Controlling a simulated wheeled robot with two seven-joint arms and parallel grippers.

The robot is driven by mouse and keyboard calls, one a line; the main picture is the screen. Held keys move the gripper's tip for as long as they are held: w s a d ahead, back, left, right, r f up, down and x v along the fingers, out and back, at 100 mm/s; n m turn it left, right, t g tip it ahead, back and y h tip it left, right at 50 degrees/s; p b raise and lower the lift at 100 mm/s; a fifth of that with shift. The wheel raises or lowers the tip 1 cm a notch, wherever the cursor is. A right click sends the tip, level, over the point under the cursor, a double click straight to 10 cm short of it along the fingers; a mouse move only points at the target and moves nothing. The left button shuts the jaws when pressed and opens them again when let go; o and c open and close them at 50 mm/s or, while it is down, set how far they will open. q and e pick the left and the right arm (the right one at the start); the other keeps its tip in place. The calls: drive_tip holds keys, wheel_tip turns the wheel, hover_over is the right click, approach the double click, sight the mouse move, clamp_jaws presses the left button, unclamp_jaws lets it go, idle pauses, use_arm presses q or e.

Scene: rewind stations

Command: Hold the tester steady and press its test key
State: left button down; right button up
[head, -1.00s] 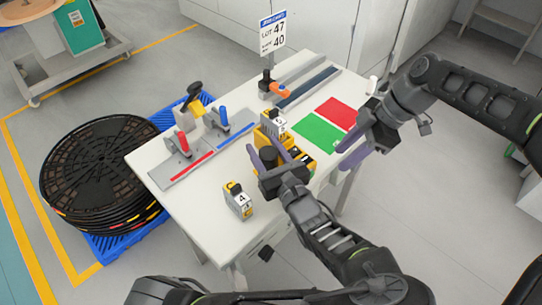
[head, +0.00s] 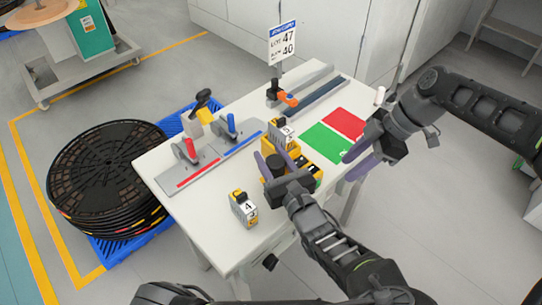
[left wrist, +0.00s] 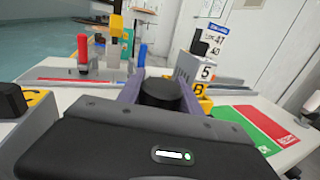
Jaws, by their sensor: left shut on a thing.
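The tester (head: 305,163) appears to be the yellow and black unit on the white table, partly hidden by my left gripper. My left gripper (head: 274,160) is shut on its black round part, which shows between the purple fingers in the left wrist view (left wrist: 160,93). The test key cannot be made out. My right gripper (head: 355,163) looks open and empty, to the right of the tester, by the near edge of the green patch.
A grey and yellow block marked 4 (head: 243,208) stands at the table's near left. A block marked 5 (head: 282,133) stands just behind the tester.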

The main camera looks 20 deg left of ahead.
drive_tip(key=shift+c, duration=0.6)
clamp_jaws()
idle(1.1)
